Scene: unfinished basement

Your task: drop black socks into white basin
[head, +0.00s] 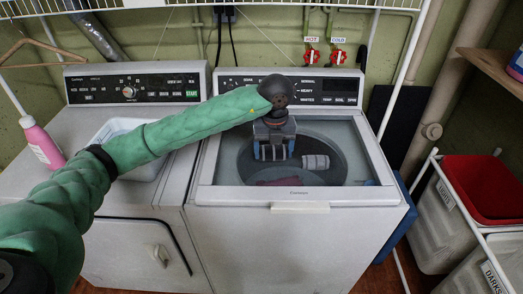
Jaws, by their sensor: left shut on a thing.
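My left gripper (274,150) points down into the open top of the washer (290,194). It is shut on a small dark thing, mostly hidden by the fingers; I cannot tell for sure that it is the black socks. The white basin (146,174) sits on the dryer top to the left, with my green left arm crossing in front of it and hiding its middle. No other black socks show clearly. My right gripper is not in view.
In the washer drum lie a pale grey cylinder (316,162) and a dark reddish cloth (279,182). A pink bottle (42,143) stands left of the basin on the dryer (110,205). A wire shelf hangs above.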

